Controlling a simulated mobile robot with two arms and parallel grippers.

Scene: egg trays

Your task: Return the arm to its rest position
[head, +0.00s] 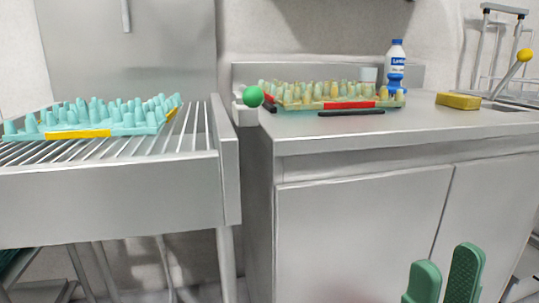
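My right gripper (447,257) shows at the bottom right, in front of the cabinet doors. Its two green ridged fingers stand apart with nothing visible between them, so it is open and empty. It is well below the counter top and away from the trays. My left gripper and arm are not in view. The rest of my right arm is below the picture's edge.
A teal egg tray with a yellow label (78,134) lies on the slatted rack (105,150) at left. Another tray with a red label (348,105) sits on the steel counter (420,119). Beside it are a blue-and-white bottle (396,65) and a yellow sponge (458,101).

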